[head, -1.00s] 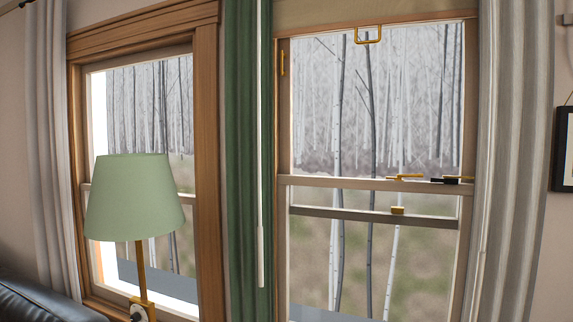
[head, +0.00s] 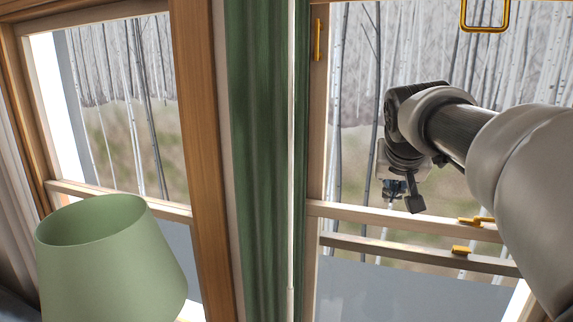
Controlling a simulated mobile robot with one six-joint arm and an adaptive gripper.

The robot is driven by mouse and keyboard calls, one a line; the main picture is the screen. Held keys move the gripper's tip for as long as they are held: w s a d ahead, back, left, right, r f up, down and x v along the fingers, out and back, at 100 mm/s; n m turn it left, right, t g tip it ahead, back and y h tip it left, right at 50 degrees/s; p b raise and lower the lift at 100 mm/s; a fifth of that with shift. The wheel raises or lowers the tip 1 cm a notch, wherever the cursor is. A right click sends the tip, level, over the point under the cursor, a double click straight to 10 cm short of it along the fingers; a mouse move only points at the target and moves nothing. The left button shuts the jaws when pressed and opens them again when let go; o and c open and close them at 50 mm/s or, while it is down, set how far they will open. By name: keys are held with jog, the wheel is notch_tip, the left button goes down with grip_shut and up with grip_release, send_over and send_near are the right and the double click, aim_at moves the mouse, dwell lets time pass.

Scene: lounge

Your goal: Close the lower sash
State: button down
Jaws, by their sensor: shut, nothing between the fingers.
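The right window holds two sashes. Two horizontal rails cross it, one above the other with a gap. The upper rail (head: 385,217) carries a brass latch (head: 476,220). The rail below it (head: 410,254) has a small brass piece (head: 461,250). The upper rail looks like the top of the lower sash, standing above the other sash's bottom rail. The bottom of the lower sash is out of view. My gripper (head: 394,189) is shut and empty, appearing just above the upper rail, left of the latch. My arm covers the window's right side. I cannot tell whether the gripper touches anything.
A green lampshade (head: 110,260) stands at lower left, before the left window (head: 115,110). A green curtain (head: 258,150) and a white rod (head: 291,150) hang left of the right window. A brass pull (head: 485,16) shows at the top. Bare woods lie outside.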

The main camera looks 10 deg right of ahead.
jog(key=shift+h, duration=0.3)
jog(key=w+d+f, duration=0.1)
jog(key=w, duration=0.2)
jog(key=w+d+f, duration=0.2)
jog(key=w, duration=0.1)
jog(key=w+d+f+p, duration=0.1)
jog(key=w+d, duration=0.1)
jog(key=w, duration=0.1)
jog(key=shift+f, duration=0.2)
notch_tip(320, 180, down, 2)
jog(key=shift+f, duration=0.9)
